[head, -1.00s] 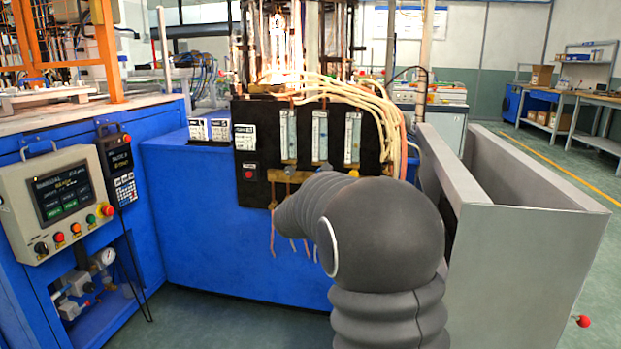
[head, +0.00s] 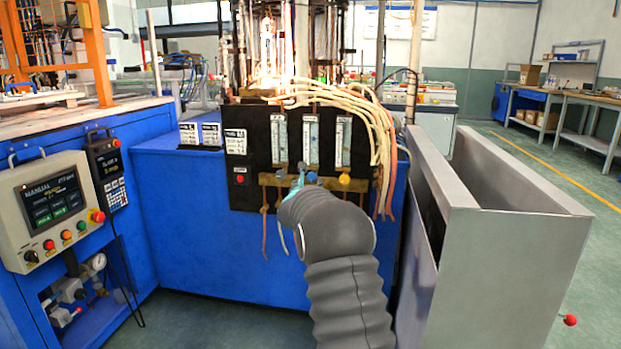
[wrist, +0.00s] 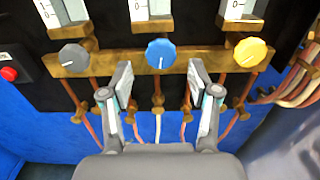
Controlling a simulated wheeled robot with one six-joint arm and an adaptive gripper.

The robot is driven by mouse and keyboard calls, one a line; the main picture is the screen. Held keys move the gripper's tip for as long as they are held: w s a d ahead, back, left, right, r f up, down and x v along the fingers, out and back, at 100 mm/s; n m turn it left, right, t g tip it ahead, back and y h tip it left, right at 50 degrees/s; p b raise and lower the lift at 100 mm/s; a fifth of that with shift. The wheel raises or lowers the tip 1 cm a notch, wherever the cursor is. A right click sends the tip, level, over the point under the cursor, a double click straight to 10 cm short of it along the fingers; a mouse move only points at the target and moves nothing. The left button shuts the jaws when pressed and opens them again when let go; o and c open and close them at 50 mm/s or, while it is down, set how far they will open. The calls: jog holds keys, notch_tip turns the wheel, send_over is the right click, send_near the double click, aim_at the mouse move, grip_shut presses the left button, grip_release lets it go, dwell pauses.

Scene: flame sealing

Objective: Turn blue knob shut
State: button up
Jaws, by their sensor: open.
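The blue knob (wrist: 161,54) sits at the middle of a brass manifold bar, with a white pointer mark running vertically on its face. In the head view the blue knob (head: 311,177) shows small, just above my arm. My gripper (wrist: 159,80) is open, with one pad to the lower left and one to the lower right of the blue knob. In the wrist view the pads look apart from the knob. In the head view my arm hides most of my gripper (head: 297,184).
A grey knob (wrist: 73,57) is left of the blue one and a yellow knob (wrist: 250,52) is right. The brass bar (wrist: 112,62) carries thin hoses below. A red button (wrist: 9,74) is at far left. A grey metal bin (head: 510,260) stands right of my arm.

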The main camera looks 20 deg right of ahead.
aim_at(311, 179)
jog(key=shift+p+x, duration=0.35)
jog(key=shift+x, duration=1.55)
jog(key=shift+s, duration=0.1)
jog(key=c, duration=1.1)
jog(key=shift+a, duration=0.1)
jog(key=shift+c, duration=0.2)
jog(key=shift+f+b, duration=0.1)
jog(key=shift+b, duration=0.4)
